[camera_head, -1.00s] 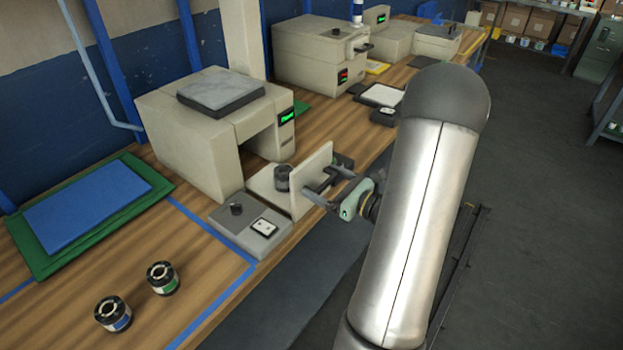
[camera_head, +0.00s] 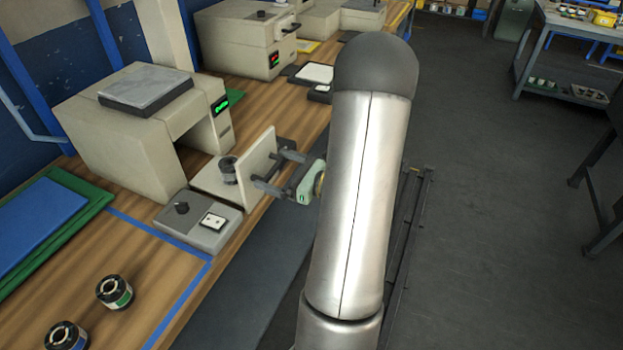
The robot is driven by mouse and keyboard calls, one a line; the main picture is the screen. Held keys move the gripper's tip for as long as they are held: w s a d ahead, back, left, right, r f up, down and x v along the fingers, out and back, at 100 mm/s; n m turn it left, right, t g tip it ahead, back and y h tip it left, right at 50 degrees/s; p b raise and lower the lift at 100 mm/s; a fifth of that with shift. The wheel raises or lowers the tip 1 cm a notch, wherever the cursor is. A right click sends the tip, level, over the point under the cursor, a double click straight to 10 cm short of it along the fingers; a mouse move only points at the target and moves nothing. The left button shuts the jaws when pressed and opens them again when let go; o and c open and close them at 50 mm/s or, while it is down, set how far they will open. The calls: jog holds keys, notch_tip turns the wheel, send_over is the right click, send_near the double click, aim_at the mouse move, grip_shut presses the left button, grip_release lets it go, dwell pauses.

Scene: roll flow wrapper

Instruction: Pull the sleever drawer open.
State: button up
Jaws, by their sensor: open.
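The sleever (camera_head: 130,125) is a cream machine on the bench with a grey pad on top and a green display. Its drawer (camera_head: 208,180) stands out from the opening, with an upright pale front panel (camera_head: 257,163). A dark cylindrical spool (camera_head: 228,170) sits in the drawer behind the panel. My gripper (camera_head: 272,172) is open in front of the panel, with its two dark fingers pointing at it around the drawer's dark handle. I cannot tell whether the fingers touch the handle. My arm hides what lies behind it.
A grey control box (camera_head: 196,222) with a black knob stands close to the drawer's near side. Two spools (camera_head: 114,291) (camera_head: 66,337) stand at the bench's front left. Another cream machine (camera_head: 240,42) stands farther back. The floor to the right (camera_head: 490,200) is clear.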

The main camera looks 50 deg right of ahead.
jog(key=b+v, duration=0.2)
jog(key=v, duration=1.4)
jog(key=shift+a, duration=0.1)
jog(key=w+a+r+n+g+y, duration=0.1)
jog(key=w+a+n+g+y, duration=0.15)
jog(key=a+n+g, duration=0.4)
jog(key=w+a+n+g+y, duration=0.2)
jog(key=a+n+g+y, duration=0.1)
jog(key=a, duration=0.7)
jog(key=s+a+n+g+h, duration=0.2)
jog(key=a+n+h, duration=0.3)
jog(key=n, duration=0.6)
jog(key=s+a+n+g+h, duration=0.3)
jog(key=a+n+g+h, duration=0.2)
jog(key=a+n, duration=0.3)
jog(key=n+h, duration=0.1)
jog(key=n, duration=0.3)
jog(key=shift+a, duration=0.35)
